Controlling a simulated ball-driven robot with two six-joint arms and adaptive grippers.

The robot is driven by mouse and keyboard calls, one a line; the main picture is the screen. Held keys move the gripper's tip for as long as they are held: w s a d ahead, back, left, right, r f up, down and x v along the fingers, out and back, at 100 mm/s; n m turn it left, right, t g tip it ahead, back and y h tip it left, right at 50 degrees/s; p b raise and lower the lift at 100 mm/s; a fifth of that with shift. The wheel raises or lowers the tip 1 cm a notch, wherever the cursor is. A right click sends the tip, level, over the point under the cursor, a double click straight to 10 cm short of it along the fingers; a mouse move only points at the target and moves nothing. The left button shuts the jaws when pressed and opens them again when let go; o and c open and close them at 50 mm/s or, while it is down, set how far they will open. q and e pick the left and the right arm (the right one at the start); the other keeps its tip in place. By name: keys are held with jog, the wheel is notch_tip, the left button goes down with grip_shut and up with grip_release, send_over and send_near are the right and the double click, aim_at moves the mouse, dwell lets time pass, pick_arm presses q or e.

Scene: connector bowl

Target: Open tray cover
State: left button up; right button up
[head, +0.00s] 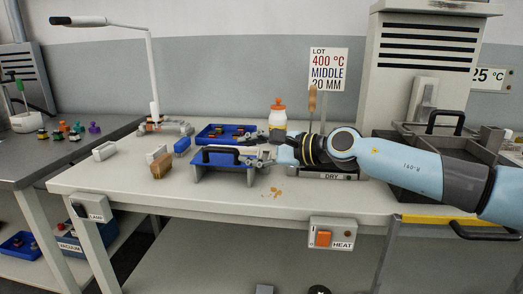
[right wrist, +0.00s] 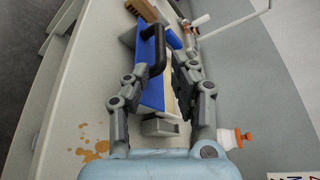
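The blue tray cover (head: 213,160) sits level at the front middle of the table, with a dark handle (head: 220,150) on top. In the right wrist view the cover (right wrist: 151,88) lies below and between my fingers, and its black handle (right wrist: 157,48) stands just ahead, between the fingertips. My right gripper (head: 247,153) reaches in from the right at the cover's right end; it also shows in the right wrist view (right wrist: 160,75). Its fingers are apart with nothing clearly held. What lies under the cover is hidden. My left gripper is not in view.
An open blue tray (head: 226,141) with small parts stands behind the cover. A white bottle (head: 277,121) with an orange cap stands behind my right arm. Brown spots (head: 275,192) mark the table's front.

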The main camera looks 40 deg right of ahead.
jog(key=shift+v, duration=1.8)
